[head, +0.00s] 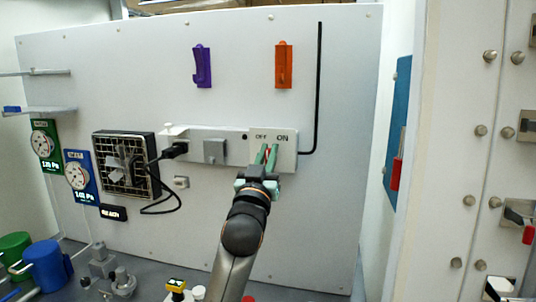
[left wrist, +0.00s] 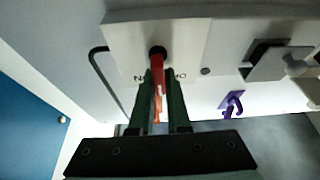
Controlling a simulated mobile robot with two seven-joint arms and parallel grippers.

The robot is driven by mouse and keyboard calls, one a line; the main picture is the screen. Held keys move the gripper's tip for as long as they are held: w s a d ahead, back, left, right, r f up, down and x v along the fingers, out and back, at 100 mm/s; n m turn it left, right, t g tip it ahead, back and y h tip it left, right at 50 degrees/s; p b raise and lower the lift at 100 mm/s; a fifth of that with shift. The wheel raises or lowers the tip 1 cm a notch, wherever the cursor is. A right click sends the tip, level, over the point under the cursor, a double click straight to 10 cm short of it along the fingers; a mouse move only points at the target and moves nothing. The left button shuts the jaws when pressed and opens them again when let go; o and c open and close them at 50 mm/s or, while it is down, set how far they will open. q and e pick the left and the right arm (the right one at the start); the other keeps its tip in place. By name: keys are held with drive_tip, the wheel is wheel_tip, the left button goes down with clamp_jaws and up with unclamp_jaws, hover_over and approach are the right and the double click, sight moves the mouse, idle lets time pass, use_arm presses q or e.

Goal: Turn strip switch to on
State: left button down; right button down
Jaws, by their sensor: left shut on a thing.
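The power strip (head: 223,154) is a long pale bar fixed across the grey wall panel. Its right end is a block (head: 287,155) marked OFF and ON. In the left wrist view the red switch lever (left wrist: 157,72) comes from a dark round pivot on this block. My left gripper (head: 267,156) has its green fingers at the block, below the labels. The left wrist view shows the fingers (left wrist: 164,95) on both sides of the red lever, shut on it. The labels are partly hidden there, so I cannot tell the lever's exact setting. My right gripper is not in view.
A black plug (head: 175,150) sits at the strip's left, its cord running to a fan (head: 126,164). A purple holder (head: 202,67) and an orange holder (head: 283,66) hang above. A black hex-shaped rod (head: 319,90) is right of the block.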

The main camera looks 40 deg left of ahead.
use_arm(q)
drive_tip(key=shift+m, duration=0.4)
drive_tip(key=shift+w+d+f+m+t+h, duration=0.2)
drive_tip(key=shift+m+h, duration=0.6)
drive_tip(key=shift+m, duration=0.65)
drive_tip(key=shift+s+d+r+m+t+h, duration=0.1)
drive_tip(key=shift+m+t+h, duration=0.15)
drive_tip(key=shift+m+h, duration=0.85)
drive_tip(key=shift+w+d+f+m+t+h, duration=0.2)
drive_tip(key=shift+m+h, duration=0.3)
drive_tip(key=shift+m, duration=1.25)
drive_tip(key=shift+a+r, duration=0.1)
drive_tip(key=c, duration=0.9)
unclamp_jaws()
drive_tip(key=shift+s, duration=0.1)
drive_tip(key=shift+r, duration=0.1)
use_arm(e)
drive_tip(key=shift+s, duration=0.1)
